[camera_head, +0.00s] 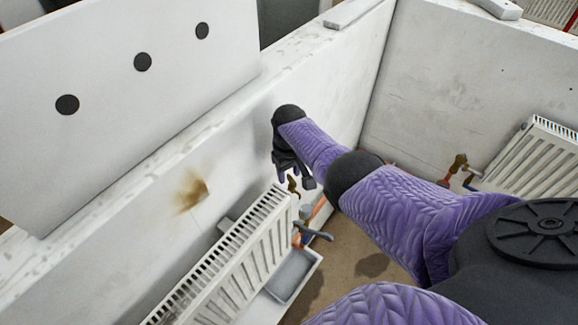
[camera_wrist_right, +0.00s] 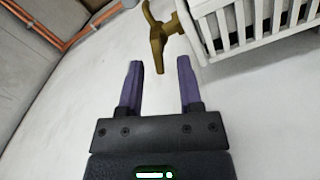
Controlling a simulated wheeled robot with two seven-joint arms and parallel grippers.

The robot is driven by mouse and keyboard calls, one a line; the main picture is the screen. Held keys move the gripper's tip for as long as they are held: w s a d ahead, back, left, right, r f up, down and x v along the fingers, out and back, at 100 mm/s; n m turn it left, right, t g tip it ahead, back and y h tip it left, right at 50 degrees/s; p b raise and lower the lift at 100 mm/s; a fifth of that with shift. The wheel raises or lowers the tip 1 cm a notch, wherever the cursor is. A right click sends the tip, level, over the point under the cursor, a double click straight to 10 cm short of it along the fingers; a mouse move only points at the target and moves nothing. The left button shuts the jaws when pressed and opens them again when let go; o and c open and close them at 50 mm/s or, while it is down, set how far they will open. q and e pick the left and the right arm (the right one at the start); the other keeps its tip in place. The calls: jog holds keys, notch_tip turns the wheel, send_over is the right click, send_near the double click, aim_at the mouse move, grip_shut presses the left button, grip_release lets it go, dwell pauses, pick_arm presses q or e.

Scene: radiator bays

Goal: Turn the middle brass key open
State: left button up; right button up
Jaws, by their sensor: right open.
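A brass key (camera_head: 292,184) sits at the upper end of the near white radiator (camera_head: 232,262), just below my right gripper (camera_head: 295,176). In the right wrist view the brass key (camera_wrist_right: 157,40) is a bent lever whose lower end hangs between the tips of my open right gripper (camera_wrist_right: 160,64). Neither finger visibly touches it. I cannot tell the depth between them. My left gripper is out of view.
The white radiator (camera_wrist_right: 245,25) is close to the right finger. Orange pipes (camera_wrist_right: 55,30) run along the wall foot. A grey tray (camera_head: 293,275) lies below the valve. Another radiator (camera_head: 535,160) with a brass valve (camera_head: 458,163) is at the right. White partition walls enclose the bay.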

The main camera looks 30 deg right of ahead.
aim_at(289, 175)
notch_tip(289, 175, up, 9)
jog(key=p, duration=0.3)
jog(key=shift+r, duration=0.35)
